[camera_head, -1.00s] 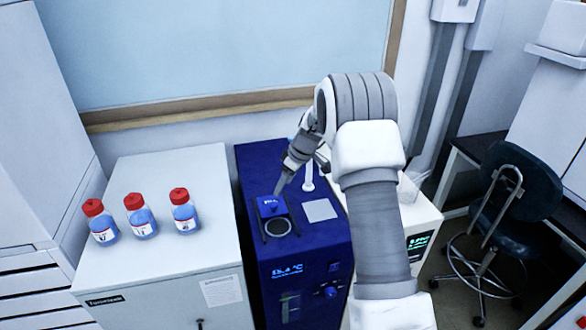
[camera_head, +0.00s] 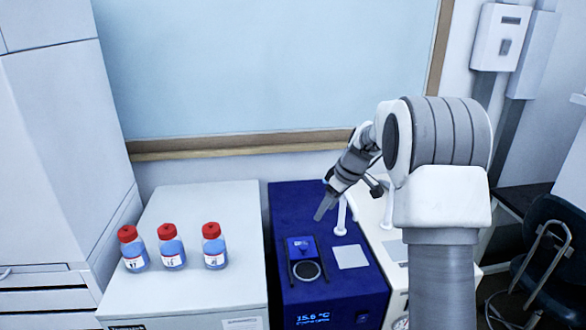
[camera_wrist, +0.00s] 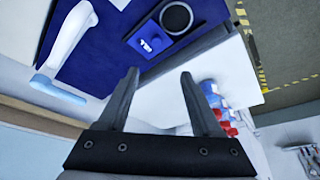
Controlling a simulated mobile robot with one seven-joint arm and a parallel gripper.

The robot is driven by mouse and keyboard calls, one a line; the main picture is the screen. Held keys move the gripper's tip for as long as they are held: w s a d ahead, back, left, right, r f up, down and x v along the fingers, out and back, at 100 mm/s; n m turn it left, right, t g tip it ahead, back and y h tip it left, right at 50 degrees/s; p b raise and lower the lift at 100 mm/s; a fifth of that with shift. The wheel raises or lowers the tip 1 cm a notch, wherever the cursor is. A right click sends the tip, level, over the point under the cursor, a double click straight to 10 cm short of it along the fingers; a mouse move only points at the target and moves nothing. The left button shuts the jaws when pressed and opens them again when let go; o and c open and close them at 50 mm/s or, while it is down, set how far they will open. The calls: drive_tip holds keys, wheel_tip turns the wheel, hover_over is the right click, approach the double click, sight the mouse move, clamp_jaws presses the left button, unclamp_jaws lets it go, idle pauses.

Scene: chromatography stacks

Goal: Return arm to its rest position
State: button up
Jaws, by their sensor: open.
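My gripper (camera_head: 324,206) is in the air above the dark blue instrument (camera_head: 287,215), with my arm reaching in from the right. In the wrist view my gripper (camera_wrist: 160,78) is open, its two dark fingers spread with nothing between them. The blue instrument's top (camera_wrist: 105,50) shows there beyond the fingers, with a small blue block and a round dark ring. My gripper is apart from everything in view.
Several red-capped bottles of blue liquid (camera_head: 172,252) stand on the white cabinet (camera_head: 190,208) at left. A white hooked stand (camera_head: 341,222) rises from the blue instrument's right side. A dark chair (camera_head: 550,262) is at right. A wall with a pale board (camera_head: 270,70) is behind.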

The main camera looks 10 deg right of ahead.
drive_tip(key=s+a+r+m+t+h, duration=0.1)
drive_tip(key=s+a+r+m, duration=0.3)
drive_tip(key=s+r, duration=1.1)
drive_tip(key=s+f+m+h, duration=0.1)
drive_tip(key=s+m, duration=0.1)
drive_tip(key=s, duration=0.9)
drive_tip(key=s+f+m+t+h, duration=0.1)
drive_tip(key=s+m, duration=0.1)
drive_tip(key=s, duration=0.9)
drive_tip(key=shift+a+f+m, duration=0.3)
drive_tip(key=shift+a, duration=0.15)
